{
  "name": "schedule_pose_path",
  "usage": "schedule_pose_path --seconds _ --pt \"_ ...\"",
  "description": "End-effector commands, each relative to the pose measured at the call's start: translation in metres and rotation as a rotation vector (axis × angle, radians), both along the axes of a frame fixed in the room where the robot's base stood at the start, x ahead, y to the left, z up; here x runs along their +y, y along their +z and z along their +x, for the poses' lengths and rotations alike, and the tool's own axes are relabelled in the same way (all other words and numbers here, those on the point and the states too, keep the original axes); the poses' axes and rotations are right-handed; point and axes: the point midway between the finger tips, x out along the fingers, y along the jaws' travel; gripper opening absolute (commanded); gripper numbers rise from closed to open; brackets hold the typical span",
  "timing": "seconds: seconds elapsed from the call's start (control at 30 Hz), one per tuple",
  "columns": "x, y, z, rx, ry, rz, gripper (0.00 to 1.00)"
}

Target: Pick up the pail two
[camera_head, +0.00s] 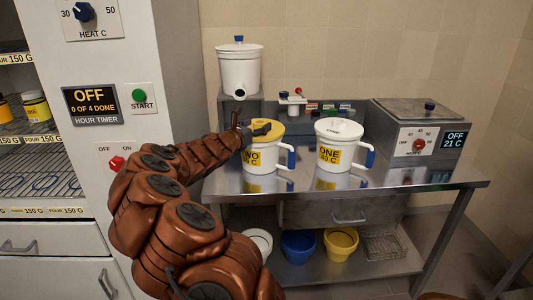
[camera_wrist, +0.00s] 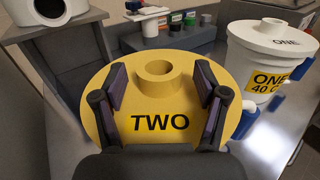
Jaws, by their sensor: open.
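Pail two (camera_head: 260,157) is a white pail with a yellow label and a yellow lid, standing upright on the steel table. Its handle with a blue grip is on its right side. In the wrist view its round yellow lid (camera_wrist: 121,130) is marked TWO and has a raised ring-shaped knob (camera_wrist: 158,76). My gripper (camera_wrist: 160,82) is open, with its two fingers on either side of the knob, over the lid. In the head view my gripper (camera_head: 256,128) is at the lid. Whether the fingers touch the knob or lid I cannot tell.
Pail one (camera_head: 335,155), white with a white lid, stands close to the right; it also shows in the wrist view (camera_wrist: 264,62). A white tank (camera_head: 239,70) stands behind. A grey heated bath (camera_head: 410,125) is at right. Bowls (camera_head: 299,247) sit on the lower shelf.

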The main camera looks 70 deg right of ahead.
Motion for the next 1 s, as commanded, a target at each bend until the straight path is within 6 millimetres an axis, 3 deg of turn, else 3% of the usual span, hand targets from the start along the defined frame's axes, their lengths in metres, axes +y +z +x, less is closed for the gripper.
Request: schedule_pose_path --seconds 0.17,0.83,1.0 --pt "0.0002 0.0000 0.0006 0.000 0.001 0.000 0.70" --pt "0.0004 -0.0001 0.0009 0.000 0.002 0.000 0.01" --pt "0.0003 -0.0002 0.0009 0.000 0.002 0.000 0.00"
